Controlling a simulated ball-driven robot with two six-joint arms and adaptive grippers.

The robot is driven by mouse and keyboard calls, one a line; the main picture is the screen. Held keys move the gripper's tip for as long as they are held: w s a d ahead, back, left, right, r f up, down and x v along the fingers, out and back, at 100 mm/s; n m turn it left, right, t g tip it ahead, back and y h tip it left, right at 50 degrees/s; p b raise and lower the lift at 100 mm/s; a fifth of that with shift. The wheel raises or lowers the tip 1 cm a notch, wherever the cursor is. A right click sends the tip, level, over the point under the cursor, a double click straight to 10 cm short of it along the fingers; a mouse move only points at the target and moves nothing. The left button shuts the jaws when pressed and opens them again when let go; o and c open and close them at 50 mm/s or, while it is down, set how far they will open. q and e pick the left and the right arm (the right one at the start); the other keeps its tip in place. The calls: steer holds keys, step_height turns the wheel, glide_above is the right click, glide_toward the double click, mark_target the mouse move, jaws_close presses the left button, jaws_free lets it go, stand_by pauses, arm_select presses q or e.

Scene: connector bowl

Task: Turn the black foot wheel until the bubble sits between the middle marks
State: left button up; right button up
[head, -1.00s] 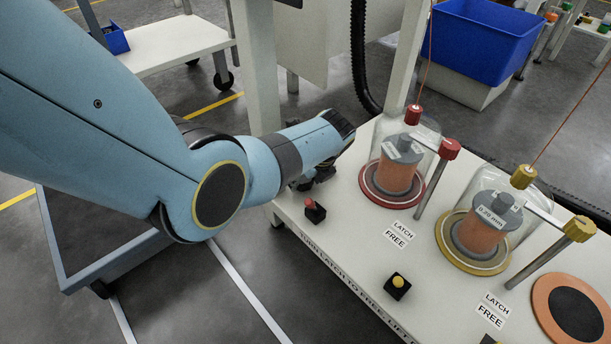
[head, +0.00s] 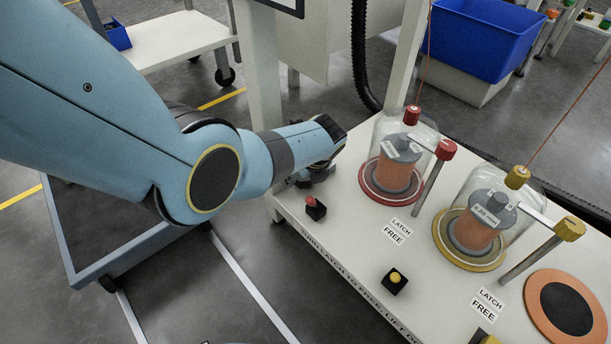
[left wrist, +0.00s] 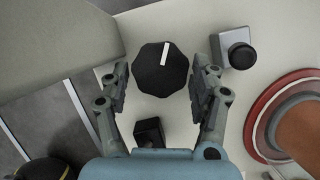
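A black faceted wheel (left wrist: 158,78) with a white mark on top shows in the left wrist view. In the head view it is hidden by my left arm and gripper. My left gripper (left wrist: 160,84) is open, with one finger on each side of the wheel and a small gap on both sides. In the head view my left gripper (head: 316,172) is low over the white bench's left end, mostly behind its own wrist. I see no bubble or middle marks in either view. My right gripper is not in view.
A black block (left wrist: 149,132) sits close below the wheel, and a grey box with a black knob (left wrist: 238,55) is at its upper right. On the bench (head: 345,233) are a red button box (head: 315,208), a yellow button box (head: 395,281) and two glass domes (head: 405,145).

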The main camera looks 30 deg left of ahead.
arm_select(q)
steer(key=v, duration=1.2)
